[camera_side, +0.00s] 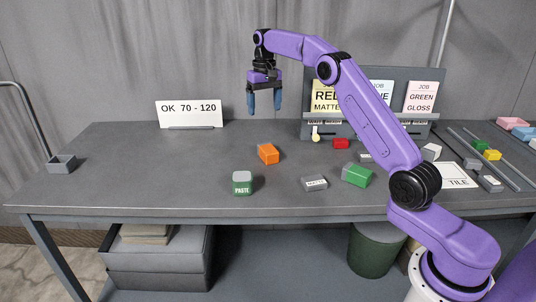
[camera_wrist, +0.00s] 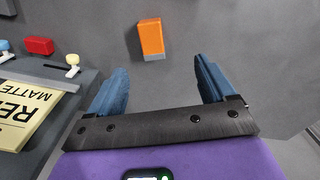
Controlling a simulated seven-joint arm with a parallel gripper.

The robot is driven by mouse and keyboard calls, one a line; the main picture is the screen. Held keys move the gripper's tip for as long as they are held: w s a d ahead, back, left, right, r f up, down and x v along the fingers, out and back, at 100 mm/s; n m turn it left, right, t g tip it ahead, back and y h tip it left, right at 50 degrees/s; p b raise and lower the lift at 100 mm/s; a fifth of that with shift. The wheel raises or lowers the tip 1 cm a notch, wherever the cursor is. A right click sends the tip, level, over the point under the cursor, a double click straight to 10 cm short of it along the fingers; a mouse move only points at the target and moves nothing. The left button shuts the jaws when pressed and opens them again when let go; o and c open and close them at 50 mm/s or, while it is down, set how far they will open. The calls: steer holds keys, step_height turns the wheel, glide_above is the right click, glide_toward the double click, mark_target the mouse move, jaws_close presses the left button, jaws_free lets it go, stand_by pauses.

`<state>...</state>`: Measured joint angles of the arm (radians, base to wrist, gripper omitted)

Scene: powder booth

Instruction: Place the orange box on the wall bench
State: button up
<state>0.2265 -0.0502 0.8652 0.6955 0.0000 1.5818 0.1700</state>
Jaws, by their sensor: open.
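The orange box (camera_side: 268,153) lies on the grey bench top (camera_side: 130,165), near its middle. It has a pale end face and also shows at the top of the wrist view (camera_wrist: 151,36). My gripper (camera_side: 264,112) hangs above the bench behind the box, fingers pointing down. In the wrist view its two blue fingers (camera_wrist: 161,68) are apart with nothing between them. The box is beyond the fingertips, not touched by them.
A green PASTE box (camera_side: 242,184), a grey block (camera_side: 314,183) and a green box (camera_side: 357,175) lie nearby. An OK 70-120 sign (camera_side: 190,113) and a card rack (camera_side: 372,129) stand at the back. The bench's left part is mostly clear around a small grey tray (camera_side: 62,164).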

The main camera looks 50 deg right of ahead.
mark_target(269, 149)
steer(key=shift+m, duration=0.3)
steer(key=f, duration=0.6)
steer(key=d+f, duration=0.1)
steer(key=f, duration=0.5)
steer(key=d+f, duration=0.1)
steer(key=f, duration=0.4)
steer(key=shift+w+d+f, duration=0.1)
steer(key=shift+d+f, duration=0.05)
steer(key=shift+f, duration=0.25)
steer(key=c, duration=1.2)
steer(key=shift+r, duration=0.1)
